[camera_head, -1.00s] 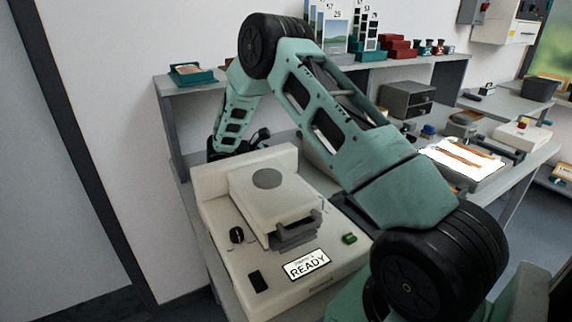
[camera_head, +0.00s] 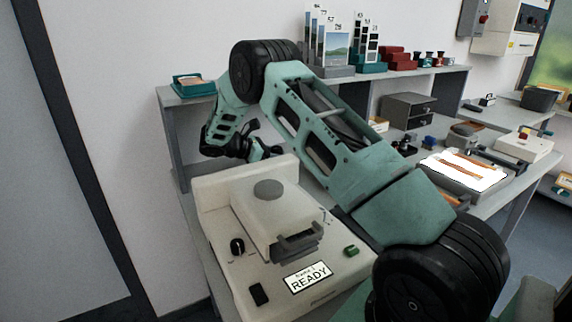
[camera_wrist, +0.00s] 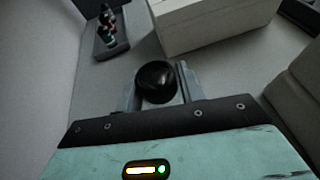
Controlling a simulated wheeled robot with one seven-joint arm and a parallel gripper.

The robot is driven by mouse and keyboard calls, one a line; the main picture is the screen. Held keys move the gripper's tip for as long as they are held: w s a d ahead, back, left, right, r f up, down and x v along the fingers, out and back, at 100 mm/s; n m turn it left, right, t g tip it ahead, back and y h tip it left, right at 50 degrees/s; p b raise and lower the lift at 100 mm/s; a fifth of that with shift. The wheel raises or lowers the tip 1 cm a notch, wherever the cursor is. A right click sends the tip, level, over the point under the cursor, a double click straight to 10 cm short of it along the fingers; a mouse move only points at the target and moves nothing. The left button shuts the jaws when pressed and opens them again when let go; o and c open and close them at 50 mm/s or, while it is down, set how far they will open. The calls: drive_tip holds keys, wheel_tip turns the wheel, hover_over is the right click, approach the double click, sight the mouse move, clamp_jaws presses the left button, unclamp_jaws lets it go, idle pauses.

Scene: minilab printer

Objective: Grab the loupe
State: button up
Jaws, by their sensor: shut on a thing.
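In the wrist view my gripper (camera_wrist: 159,91) is shut on the loupe (camera_wrist: 156,79), a round black piece held between the two grey fingers. In the head view my gripper (camera_head: 268,150) is behind the beige printer unit and partly hidden by it. The loupe cannot be clearly made out there against the dark gripper. In the wrist view a grey surface shows beyond the fingers.
The beige machine (camera_head: 222,203) with a READY label stands in front. A shelf (camera_head: 190,100) runs behind with a teal tray (camera_head: 194,83). In the wrist view a small tray (camera_wrist: 108,47) with bottles and a white box (camera_wrist: 200,25) lie beyond the gripper.

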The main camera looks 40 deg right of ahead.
drive_tip(key=w+d, duration=0.1)
drive_tip(key=w, duration=0.5)
drive_tip(key=w+d, duration=0.1)
drive_tip(key=w, duration=0.2)
drive_tip(key=shift+w+d+f+b, duration=0.1)
drive_tip(key=shift+w+d+b, duration=0.2)
drive_tip(key=shift+w+b, duration=0.1)
drive_tip(key=shift+w+d, duration=0.1)
drive_tip(key=shift+w, duration=0.5)
